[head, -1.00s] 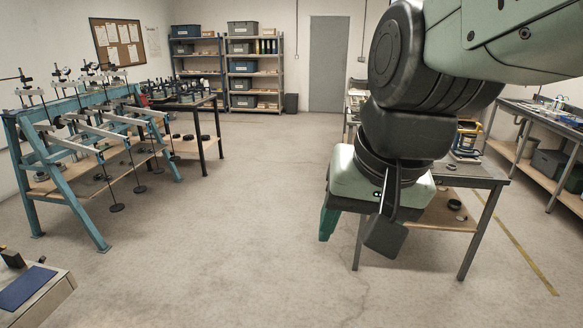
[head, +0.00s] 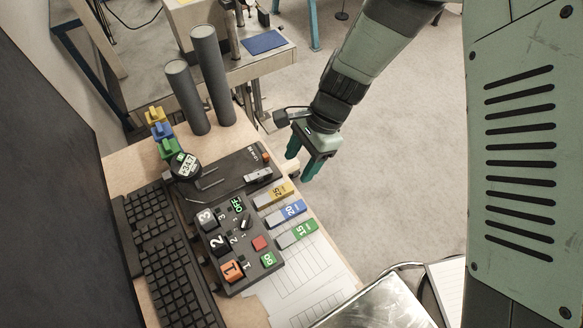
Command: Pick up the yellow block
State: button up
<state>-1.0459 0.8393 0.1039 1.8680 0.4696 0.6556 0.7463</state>
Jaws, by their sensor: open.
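A yellow block (head: 273,194) marked 25 lies on the desk near its right edge in the head view. A blue block (head: 286,212) marked 20 and a green block (head: 297,234) marked 15 lie in a row below it. My gripper (head: 300,166) has teal fingers pointing down, spread apart and empty. It appears just above and right of the yellow block in the picture, apart from it; its height above the desk is hard to tell.
A black control box (head: 238,243) with numbered buttons stands left of the blocks. A gauge (head: 185,166), two grey cylinders (head: 211,75), a small yellow-blue-green stack (head: 161,131) and a keyboard (head: 168,255) fill the desk's left. Floor right of the desk is clear.

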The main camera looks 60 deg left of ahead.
aim_at(282, 190)
jog(key=x, duration=0.5)
jog(key=shift+a+x, duration=0.2)
jog(key=shift+x, duration=1.15)
jog(key=shift+a+x, duration=0.15)
jog(key=shift+x, duration=1.2)
jog(key=shift+s+r, duration=0.1)
jog(key=shift+s, duration=0.1)
grip_shut()
